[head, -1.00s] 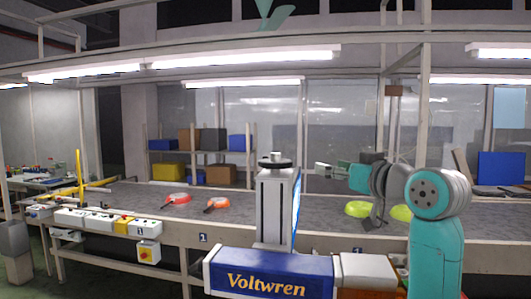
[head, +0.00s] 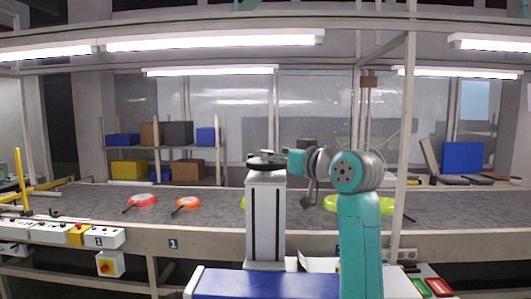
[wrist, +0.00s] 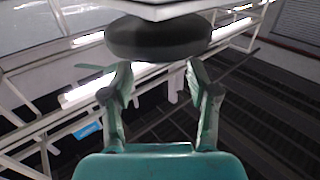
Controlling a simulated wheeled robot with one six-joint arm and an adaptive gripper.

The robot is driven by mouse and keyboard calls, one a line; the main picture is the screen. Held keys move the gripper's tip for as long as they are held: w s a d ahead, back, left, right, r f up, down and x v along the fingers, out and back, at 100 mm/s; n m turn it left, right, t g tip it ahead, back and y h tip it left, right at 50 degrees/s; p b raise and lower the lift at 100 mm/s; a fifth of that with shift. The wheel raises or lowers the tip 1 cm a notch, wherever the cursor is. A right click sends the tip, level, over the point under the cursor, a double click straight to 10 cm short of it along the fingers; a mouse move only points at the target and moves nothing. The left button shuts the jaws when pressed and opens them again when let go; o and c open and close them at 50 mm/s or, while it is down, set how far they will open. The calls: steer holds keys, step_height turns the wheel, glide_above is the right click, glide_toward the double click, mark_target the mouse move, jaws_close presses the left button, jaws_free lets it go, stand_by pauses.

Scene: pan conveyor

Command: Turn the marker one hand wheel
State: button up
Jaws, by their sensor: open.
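I cannot make out a hand wheel for certain in any view. A small blue plate with a white 1 (head: 173,244) is on the conveyor's front rail, left of my column. A control box (head: 103,237) to its left has a small blue plate too. A red knob on a yellow plate (head: 106,266) sits on a white box below it. My gripper (head: 268,154) points left in the head view, close by the dark disc on top of my column. In the wrist view my gripper (wrist: 159,72) is open, with nothing between its teal fingers.
The grey conveyor (head: 90,200) runs across the scene. It carries red-orange pans (head: 187,203) at left and green pans (head: 330,202) behind my arm. A pale post (head: 406,130) stands right of my arm. A yellow post (head: 20,180) stands at far left.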

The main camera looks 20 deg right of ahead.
steer(key=shift+x, duration=2.55)
jaws_close()
